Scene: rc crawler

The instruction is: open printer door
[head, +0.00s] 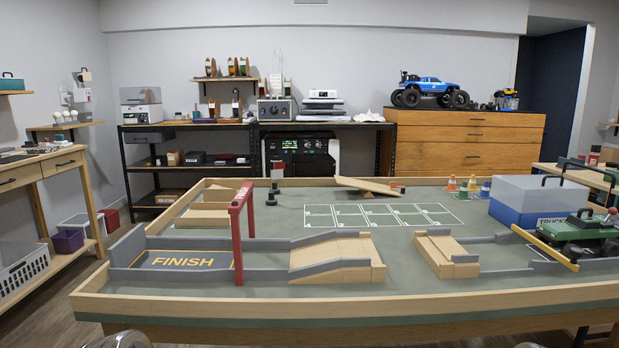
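A white boxy machine with a greyish see-through upper part (141,106) stands on the left end of the black shelf unit at the back wall. It looks like the printer, but it is small and far off. I cannot tell whether its door is open or shut. Neither of my grippers shows in the head view. Only rounded pale parts, probably of my own arms, show at the bottom edge. They are far from the machine, with the big course table (400,308) in between.
The table carries a red gate (237,240), wooden ramps (335,255), a grey-blue toolbox (540,198) and a green crawler (580,235). A wooden bench (48,165) stands at the left. Floor (115,240) shows between bench and table, with bins along the left side.

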